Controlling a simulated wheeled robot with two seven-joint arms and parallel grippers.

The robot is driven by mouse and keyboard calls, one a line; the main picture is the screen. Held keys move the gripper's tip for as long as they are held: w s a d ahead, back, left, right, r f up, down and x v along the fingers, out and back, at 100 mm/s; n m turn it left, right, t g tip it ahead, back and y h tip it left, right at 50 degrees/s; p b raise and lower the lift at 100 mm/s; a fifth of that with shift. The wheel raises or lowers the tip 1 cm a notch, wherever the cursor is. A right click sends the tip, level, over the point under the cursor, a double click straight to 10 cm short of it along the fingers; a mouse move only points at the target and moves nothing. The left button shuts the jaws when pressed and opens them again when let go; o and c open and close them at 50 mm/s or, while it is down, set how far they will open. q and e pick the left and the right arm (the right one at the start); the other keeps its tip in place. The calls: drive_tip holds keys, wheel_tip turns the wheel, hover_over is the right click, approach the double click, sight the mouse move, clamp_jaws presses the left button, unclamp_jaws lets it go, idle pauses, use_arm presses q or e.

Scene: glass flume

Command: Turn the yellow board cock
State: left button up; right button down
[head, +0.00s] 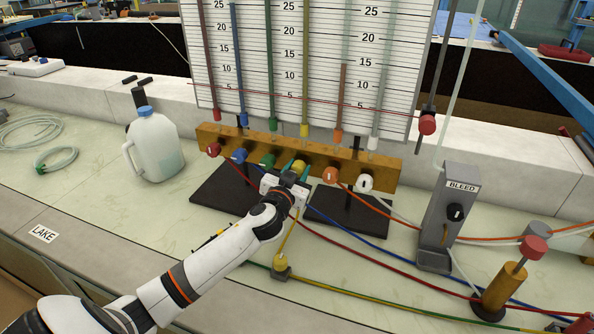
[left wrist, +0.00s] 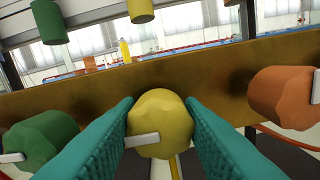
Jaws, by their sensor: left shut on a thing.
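The yellow board cock (left wrist: 161,122) is a lobed yellow knob with a pale pointer bar, on the front of the brass block (head: 385,174) below the scale board. In the left wrist view it sits between my two teal fingertips, which touch it on both sides. In the head view my left gripper (head: 290,180) is at this cock and mostly covers it. The pointer bar lies nearly level, toward the left. The green cock (left wrist: 42,142) is to its left and the orange cock (left wrist: 283,98) to its right, both apart from my fingers. My right gripper is not in view.
Red (head: 213,149), blue (head: 238,156) and white (head: 364,183) cocks share the block. A jug (head: 153,146) stands to the left. The bleed post (head: 449,215) and a red-topped brass valve (head: 503,290) stand to the right. Coloured hoses cross the bench.

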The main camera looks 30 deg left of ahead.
use_arm(q)
drive_tip(key=m+p, duration=0.1)
drive_tip(key=m, duration=0.3)
drive_tip(key=shift+m, duration=0.4)
drive_tip(key=m+p, duration=0.1)
drive_tip(key=m, duration=0.3)
drive_tip(key=shift+d+m, duration=0.1)
drive_tip(key=shift+m, duration=0.2)
drive_tip(key=m+p, duration=0.1)
drive_tip(key=m, duration=0.3)
drive_tip(key=shift+m+p, duration=0.3)
drive_tip(key=shift+p, duration=0.1)
drive_tip(key=shift+f+m+p, duration=0.1)
drive_tip(key=shift+m+p, duration=0.35)
drive_tip(key=shift+m, duration=1.45)
drive_tip(key=o, duration=1)
